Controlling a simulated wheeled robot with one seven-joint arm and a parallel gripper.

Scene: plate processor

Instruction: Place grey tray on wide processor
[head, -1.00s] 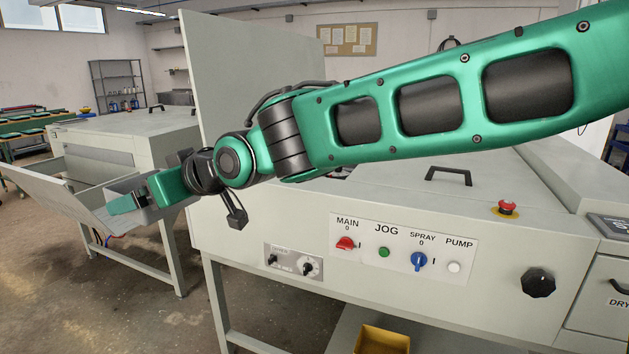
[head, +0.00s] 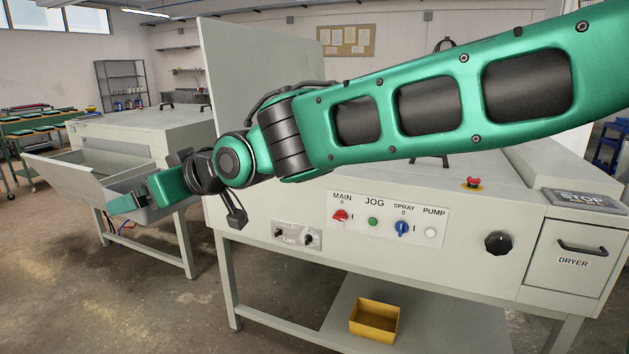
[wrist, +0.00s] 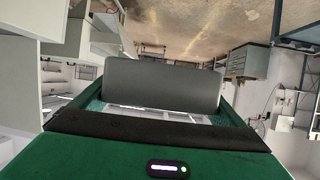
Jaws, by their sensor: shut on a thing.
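My gripper (head: 140,203) is on the left in the head view, shut on the grey tray (head: 131,187). The tray is small there and partly hidden by the green fingers. In the wrist view the grey tray (wrist: 160,85) spans between the fingers as a plain grey face. A large pale processor (head: 270,215) with MAIN, JOG, SPRAY and PUMP controls fills the middle and right, with my arm passing in front of it. A second pale processor (head: 150,125) with a sloping front tray stands behind at the left. I cannot tell which one is the wide one.
A tall upright panel (head: 225,70) rises from the near processor's left end. A yellow bin (head: 375,318) sits on its lower shelf. A red stop button (head: 472,183) and a DRYER drawer (head: 572,262) are at the right. The floor at lower left is clear.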

